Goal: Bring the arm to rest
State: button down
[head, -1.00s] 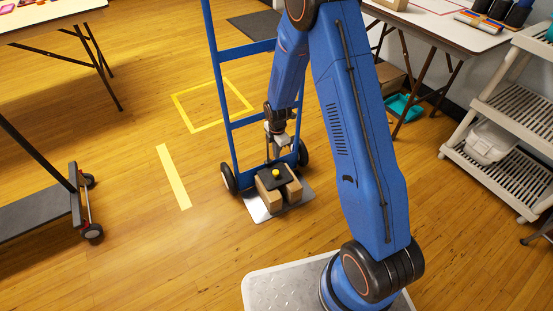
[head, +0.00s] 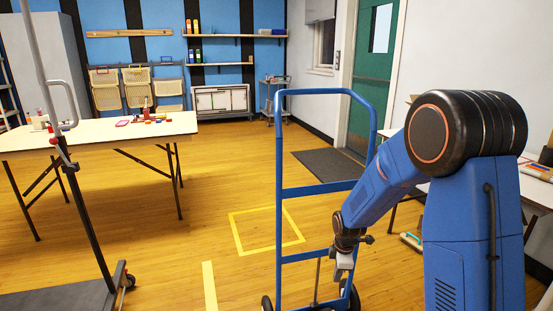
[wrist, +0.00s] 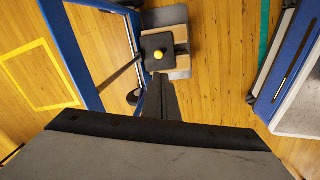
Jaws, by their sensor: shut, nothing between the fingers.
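My blue arm (head: 470,230) fills the right of the head view, bent at its black joint. My gripper (head: 343,272) hangs pointing down by the right rail of the blue hand truck (head: 281,180). In the wrist view its dark fingers (wrist: 161,98) are together with nothing between them. Beyond the fingertips, below them, cardboard boxes (wrist: 181,34) sit at the hand truck's foot. A black piece with a yellow knob (wrist: 158,54) lies on top of the boxes. The boxes are out of the head view now.
A table (head: 100,137) with small craft items stands at left, beside a dark cart (head: 60,300) with an upright pole. A yellow floor square (head: 240,248) lies behind the hand truck. A second table (head: 538,190) is partly hidden behind my arm. Open floor lies in the middle.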

jog(key=s+d+r+m+t, duration=0.15)
jog(key=s+r+m, duration=0.25)
jog(key=s+r, duration=0.45)
jog(key=s+d+r+m, duration=0.35)
jog(key=s+r, duration=0.25)
jog(key=r, duration=0.5)
jog(key=s+d+r+m+t, duration=0.1)
jog(key=s+r+m, duration=0.2)
jog(key=s, duration=0.7)
jog(key=s+d+r+m+t, duration=0.1)
jog(key=s+r+m, duration=0.3)
jog(key=s, duration=0.6)
jog(key=m, duration=0.2)
jog(key=shift+s+m, duration=0.2)
jog(key=shift+m, duration=0.15)
